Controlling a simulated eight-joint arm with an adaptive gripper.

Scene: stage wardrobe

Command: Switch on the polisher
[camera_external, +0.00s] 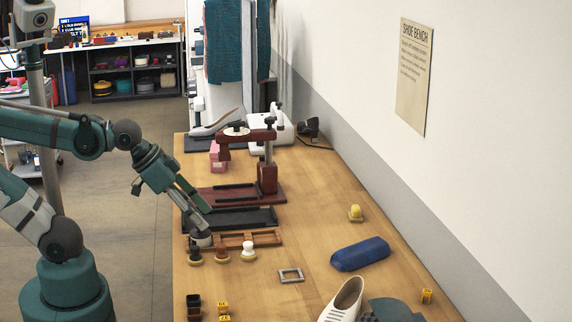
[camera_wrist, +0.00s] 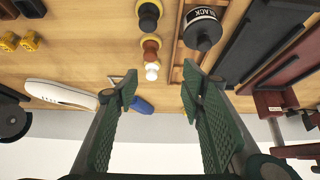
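No machine is clearly marked as the polisher. A dark grey rounded thing (camera_external: 393,309), partly cut off, sits at the near end beside a white shoe (camera_external: 345,298); in the wrist view a dark round part (camera_wrist: 14,121) shows near that shoe. I cannot tell which is the polisher, and no switch is clear. My gripper (camera_wrist: 160,92) is open and empty, its fingers wide apart. In the external view my gripper (camera_external: 201,212) is above the bench's left side, near a polish jar.
The jar labelled BLACK (camera_wrist: 203,27) stands beside small brushes (camera_wrist: 150,45). A dark red press-like stand (camera_external: 267,178) and black tray (camera_external: 240,219) lie behind. A blue case (camera_external: 360,254) and grey frame (camera_external: 291,275) lie nearer.

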